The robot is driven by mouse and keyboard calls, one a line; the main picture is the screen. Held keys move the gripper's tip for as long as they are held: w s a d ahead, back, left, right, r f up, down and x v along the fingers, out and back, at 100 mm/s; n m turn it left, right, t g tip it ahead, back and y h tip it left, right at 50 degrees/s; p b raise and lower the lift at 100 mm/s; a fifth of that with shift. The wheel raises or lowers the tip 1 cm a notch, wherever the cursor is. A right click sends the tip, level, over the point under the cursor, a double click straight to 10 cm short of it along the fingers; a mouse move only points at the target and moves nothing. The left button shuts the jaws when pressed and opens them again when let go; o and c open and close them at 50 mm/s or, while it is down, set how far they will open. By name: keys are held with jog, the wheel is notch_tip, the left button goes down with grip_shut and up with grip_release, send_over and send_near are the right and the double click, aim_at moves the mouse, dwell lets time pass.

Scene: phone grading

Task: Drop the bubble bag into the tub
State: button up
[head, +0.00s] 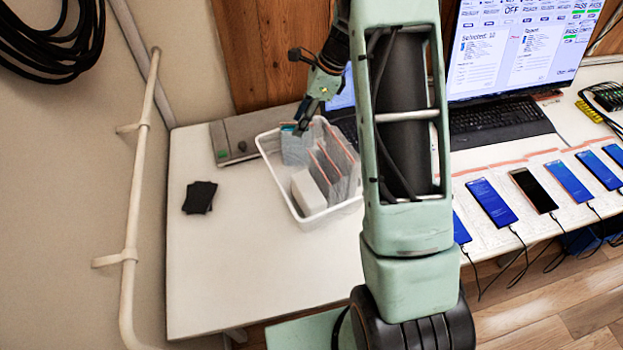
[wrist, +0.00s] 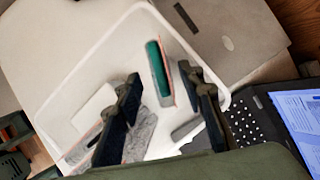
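The white tub (head: 275,178) stands on the table, and its rim also shows in the wrist view (wrist: 82,72). A bubble bag (head: 297,150), greyish and translucent, stands in the tub's far left part. In the wrist view this bag (wrist: 166,88) shows a dark green edge and a pinkish rim. My gripper (head: 302,126) is above that end of the tub. In the wrist view its two dark fingers (wrist: 162,80) are spread, one on each side of the bag, with gaps visible. Several other bags (head: 334,165) with reddish edges stand in the tub beside a white box (head: 308,191).
A flat grey device (head: 237,138) lies behind the tub on the left. Black pouches (head: 199,197) lie on the table left of the tub. A keyboard (head: 495,117), a monitor (head: 520,45) and several phones (head: 491,203) are to the right. The table's front left is clear.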

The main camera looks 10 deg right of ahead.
jog(key=v, duration=1)
jog(key=shift+r, duration=0.3)
jog(key=shift+d, duration=0.15)
